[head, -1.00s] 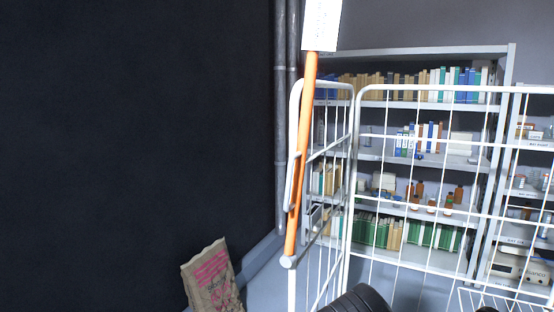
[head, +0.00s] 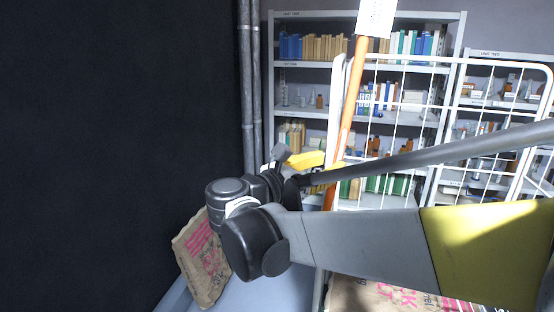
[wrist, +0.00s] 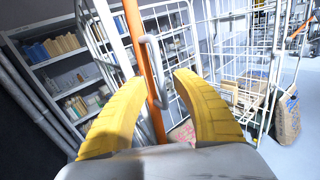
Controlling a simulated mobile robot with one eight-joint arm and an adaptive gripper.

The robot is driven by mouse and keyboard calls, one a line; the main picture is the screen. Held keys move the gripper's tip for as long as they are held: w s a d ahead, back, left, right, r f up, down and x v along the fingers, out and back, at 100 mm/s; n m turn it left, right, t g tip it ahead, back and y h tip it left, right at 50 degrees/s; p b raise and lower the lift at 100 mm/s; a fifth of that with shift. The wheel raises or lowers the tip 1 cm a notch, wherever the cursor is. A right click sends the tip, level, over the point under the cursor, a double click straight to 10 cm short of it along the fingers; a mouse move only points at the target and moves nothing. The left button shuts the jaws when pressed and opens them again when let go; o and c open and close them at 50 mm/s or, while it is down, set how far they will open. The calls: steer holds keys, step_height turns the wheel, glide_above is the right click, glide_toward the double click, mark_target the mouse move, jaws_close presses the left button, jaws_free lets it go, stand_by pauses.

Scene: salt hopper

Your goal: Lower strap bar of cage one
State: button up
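The strap bar is a long orange bar (head: 346,115) with a white tag (head: 376,18) at its top. It stands steeply upright, slightly tilted, at the side of the white wire cage (head: 405,60). My gripper (head: 315,172) has yellow fingers and is close to the bar's lower part. In the wrist view my gripper (wrist: 160,78) is open, with the orange bar (wrist: 136,40) running between or just beyond its fingers. I cannot tell whether they touch it. A bent grey handle (wrist: 158,80) is beside the bar. The bar's lower end is hidden.
A paper sack (head: 203,262) leans by the black wall at left; another sack (head: 400,300) lies below my arm. Shelves (head: 300,115) with books and bottles stand behind the cage. Grey pipes (head: 250,90) run up the wall. A carton (wrist: 240,98) shows at right in the wrist view.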

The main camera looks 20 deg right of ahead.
mark_target(338, 160)
steer(key=shift+x, duration=2)
jaws_close()
